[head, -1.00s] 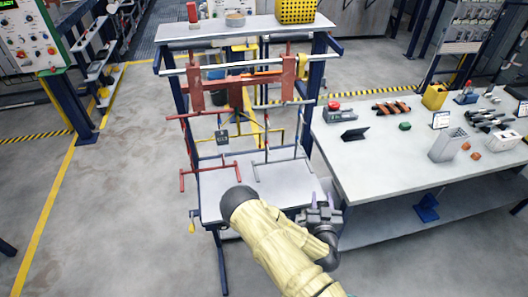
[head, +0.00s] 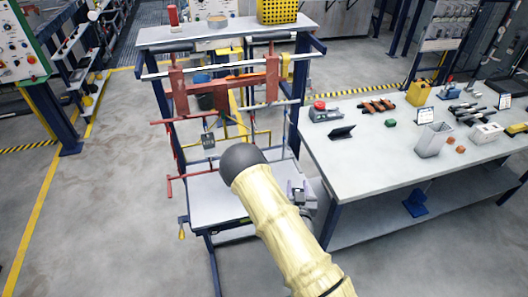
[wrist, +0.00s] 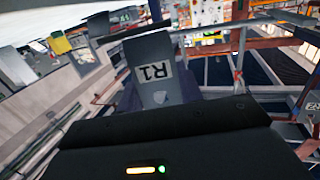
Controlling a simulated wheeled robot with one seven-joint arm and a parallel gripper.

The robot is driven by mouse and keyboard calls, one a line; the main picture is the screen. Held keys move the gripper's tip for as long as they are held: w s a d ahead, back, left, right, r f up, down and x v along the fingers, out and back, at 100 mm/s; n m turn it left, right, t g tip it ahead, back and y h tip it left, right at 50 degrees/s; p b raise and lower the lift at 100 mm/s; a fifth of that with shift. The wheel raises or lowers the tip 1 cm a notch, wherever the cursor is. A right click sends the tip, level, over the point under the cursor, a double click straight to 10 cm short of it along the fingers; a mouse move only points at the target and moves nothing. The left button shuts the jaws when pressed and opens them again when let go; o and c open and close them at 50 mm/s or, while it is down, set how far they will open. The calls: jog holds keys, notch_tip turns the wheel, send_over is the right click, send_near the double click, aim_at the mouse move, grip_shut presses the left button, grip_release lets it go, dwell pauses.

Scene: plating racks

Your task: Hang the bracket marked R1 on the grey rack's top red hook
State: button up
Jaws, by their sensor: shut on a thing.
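My gripper (wrist: 160,92) is shut on a grey plate marked R1, the bracket (wrist: 165,95), which shows with its label upside down in the wrist view. In the head view my gripper (head: 298,190) is mostly hidden behind my arm, in front of the stand's right side, and the bracket cannot be made out. The hanging rack's red frame (head: 225,88) hangs in the dark blue stand. Red rods (head: 174,122) reach left below it, with another lower down (head: 184,178). My arm covers part of the lower rods. I cannot tell which is the top red hook.
The stand has a top shelf (head: 190,35) with a yellow basket (head: 278,11) and a low shelf (head: 207,205). A small dark tag (head: 208,142) hangs amid the rods. A workbench (head: 370,160) with loose items stands close on the right.

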jog(key=s+a+r+n+g+y, duration=0.1)
jog(key=a+r+y, duration=0.3)
jog(key=r, duration=0.5)
jog(key=s+a+r+n+g+y+b, duration=0.1)
jog(key=a+r+n+y, duration=0.2)
jog(key=a+r, duration=0.4)
notch_tip(320, 180, up, 3)
jog(key=shift+s+r+n+g+y, duration=0.1)
jog(key=shift+s+n+g+y, duration=0.25)
jog(key=shift+n, duration=0.45)
jog(key=shift+b, duration=0.5)
jog(key=shift+w+d+r+b+x, duration=0.15)
jog(key=shift+d+x, duration=0.1)
jog(key=shift+x, duration=1.25)
jog(key=shift+w+d+r+b+x, duration=0.15)
jog(key=shift+d+x, duration=0.1)
jog(key=shift+x, duration=1.2)
jog(key=shift+w+d+r+b+x, duration=0.15)
jog(key=shift+d+x, duration=0.1)
jog(key=shift+x, duration=1.25)
jog(key=shift+b+x, duration=0.5)
jog(key=shift+x, duration=0.45)
jog(key=shift+w+a+f+b, duration=0.1)
jog(key=shift+w+f+b, duration=0.45)
jog(key=shift+w+b, duration=0.35)
